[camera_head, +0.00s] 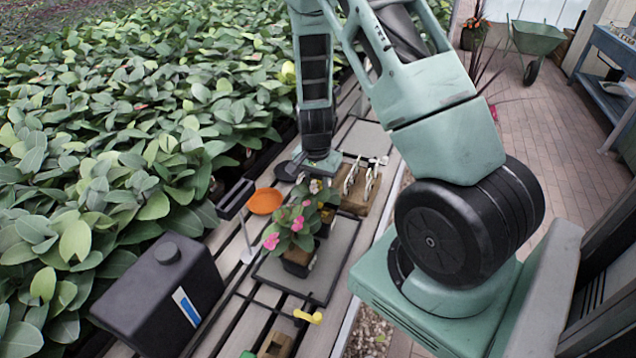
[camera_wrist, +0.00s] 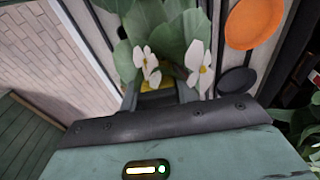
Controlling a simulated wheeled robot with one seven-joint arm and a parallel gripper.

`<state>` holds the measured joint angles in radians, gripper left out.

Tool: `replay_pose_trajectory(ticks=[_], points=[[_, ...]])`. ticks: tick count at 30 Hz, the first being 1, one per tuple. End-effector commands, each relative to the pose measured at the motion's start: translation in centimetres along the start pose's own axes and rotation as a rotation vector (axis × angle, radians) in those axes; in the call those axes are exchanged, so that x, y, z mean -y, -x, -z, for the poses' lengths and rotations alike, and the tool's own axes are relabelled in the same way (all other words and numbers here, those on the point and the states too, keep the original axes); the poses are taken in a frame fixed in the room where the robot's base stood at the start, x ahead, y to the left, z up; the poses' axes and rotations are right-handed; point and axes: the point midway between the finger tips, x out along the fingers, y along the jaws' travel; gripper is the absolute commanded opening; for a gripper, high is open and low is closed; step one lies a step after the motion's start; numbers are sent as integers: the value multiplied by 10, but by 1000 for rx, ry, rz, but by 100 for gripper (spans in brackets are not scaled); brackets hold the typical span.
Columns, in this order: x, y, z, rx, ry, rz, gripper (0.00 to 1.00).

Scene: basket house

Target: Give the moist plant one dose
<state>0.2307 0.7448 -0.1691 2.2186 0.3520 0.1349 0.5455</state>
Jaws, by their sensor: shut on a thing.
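My gripper (camera_wrist: 158,92) is shut on the yellow pot (camera_wrist: 157,86) of a plant with white flowers (camera_wrist: 150,65) and broad green leaves. In the head view my gripper points down over the bench, and the white-flowered plant (camera_head: 318,187) is partly hidden behind a pink-flowered plant (camera_head: 290,228). The pink-flowered plant stands in a dark pot (camera_head: 298,262) on a grey tray (camera_head: 336,262). A black jug (camera_head: 150,300) with a cap and a blue-and-white strip stands at the front left. I cannot tell which plant is moist.
An orange dish (camera_head: 265,201) and a black dish (camera_head: 287,171) lie left of my gripper. A wooden block (camera_head: 357,203) with white pieces is to its right. A yellow piece (camera_head: 308,317) is at the front. Dense foliage (camera_head: 110,130) borders the bench on the left.

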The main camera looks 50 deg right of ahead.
Motion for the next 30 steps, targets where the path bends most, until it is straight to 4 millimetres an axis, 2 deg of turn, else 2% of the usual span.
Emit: replay_pose_trajectory(ticks=[11, 30], points=[[-1, 0, 0, 2, 0, -3, 14], [0, 48, 4, 0, 0, -1, 14]])
